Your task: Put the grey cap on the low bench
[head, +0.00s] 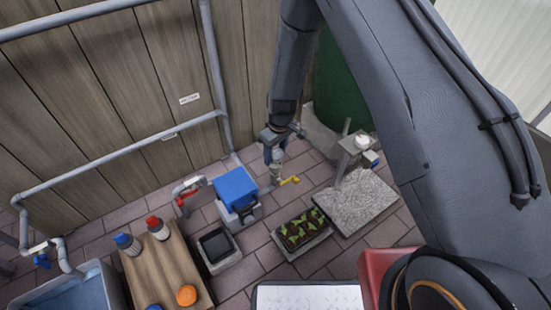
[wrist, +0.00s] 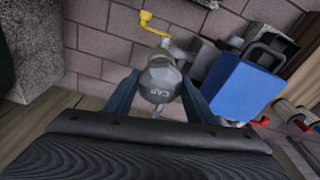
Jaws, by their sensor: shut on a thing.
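The grey cap (wrist: 160,84), a rounded grey piece marked "CAP", sits between the two blue fingers of my gripper (wrist: 160,98) in the wrist view. My gripper is shut on it. In the head view my gripper (head: 273,146) is beyond the blue-lidded box, near the wooden wall, and the cap is small and hard to make out. A pipe with a yellow lever (head: 289,181) is close by the cap; I cannot tell whether they touch. A low wooden bench (head: 168,272) stands at the lower left of the head view, well away from my gripper.
The bench holds a blue-topped bottle (head: 127,244), a red-topped bottle (head: 157,229) and an orange round thing (head: 186,295). A blue-lidded box (head: 236,188), a seedling tray (head: 301,232) and a stone slab (head: 362,204) stand on the paving. Wall pipes run at left.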

